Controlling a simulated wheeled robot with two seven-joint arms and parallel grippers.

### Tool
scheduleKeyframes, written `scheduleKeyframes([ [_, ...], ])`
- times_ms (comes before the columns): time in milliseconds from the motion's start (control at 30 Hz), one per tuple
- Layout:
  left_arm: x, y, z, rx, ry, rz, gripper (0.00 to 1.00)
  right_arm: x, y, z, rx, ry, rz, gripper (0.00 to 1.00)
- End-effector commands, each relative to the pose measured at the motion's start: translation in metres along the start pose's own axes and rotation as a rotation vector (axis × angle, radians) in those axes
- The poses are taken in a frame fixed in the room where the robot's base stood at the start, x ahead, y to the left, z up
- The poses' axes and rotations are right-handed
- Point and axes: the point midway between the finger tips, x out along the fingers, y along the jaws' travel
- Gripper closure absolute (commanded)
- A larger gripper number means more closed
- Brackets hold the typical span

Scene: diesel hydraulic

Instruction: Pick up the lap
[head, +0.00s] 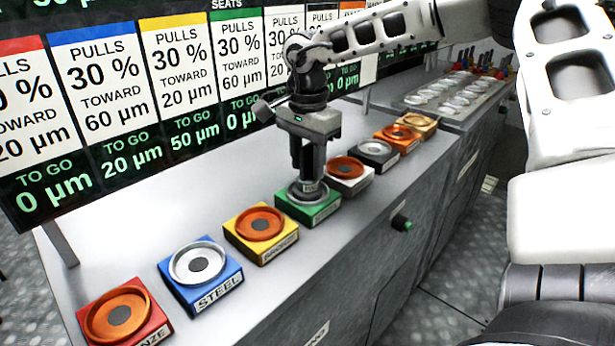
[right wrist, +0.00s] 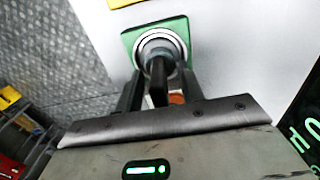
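A green block (head: 322,211) stands mid-row on the grey bench, with a pale metal ring-shaped seat on top. My right gripper (head: 308,180) points down over this seat. In the right wrist view, a dark upright post (right wrist: 158,80), seemingly the lap's handle, rises from the seat on the green block (right wrist: 128,42). The two fingers of my right gripper (right wrist: 160,83) stand on either side of the post, with a gap showing beside it, so the gripper looks open around it. The lap's lower part is mostly hidden. My left gripper is not in view.
Similar blocks line the bench: red (head: 138,335), blue (head: 211,292), yellow (head: 270,247), white (head: 356,184), black (head: 382,163) and orange ones. A tray of pale discs (head: 440,108) lies behind. A display board (head: 120,90) stands along the bench's back edge.

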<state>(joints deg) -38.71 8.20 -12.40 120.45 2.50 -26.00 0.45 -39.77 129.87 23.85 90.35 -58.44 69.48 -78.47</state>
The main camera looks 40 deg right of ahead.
Motion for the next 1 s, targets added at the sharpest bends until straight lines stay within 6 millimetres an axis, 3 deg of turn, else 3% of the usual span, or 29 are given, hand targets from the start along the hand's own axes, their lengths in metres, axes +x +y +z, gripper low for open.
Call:
scheduleKeyframes([
  [133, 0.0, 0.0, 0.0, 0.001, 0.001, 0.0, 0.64, 0.0, 0.0, 0.0, 0.0, 0.0, 0.0, 0.62],
  [300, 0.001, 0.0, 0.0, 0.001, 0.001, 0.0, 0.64, 0.0, 0.0, 0.0, 0.0, 0.0, 0.0, 1.0],
  [733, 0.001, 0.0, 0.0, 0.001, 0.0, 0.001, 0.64, -0.006, -0.001, 0.0, 0.0, 0.001, -0.004, 1.0],
  [1000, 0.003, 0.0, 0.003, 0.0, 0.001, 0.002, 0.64, -0.04, 0.004, 0.004, -0.004, 0.0, -0.007, 1.0],
])
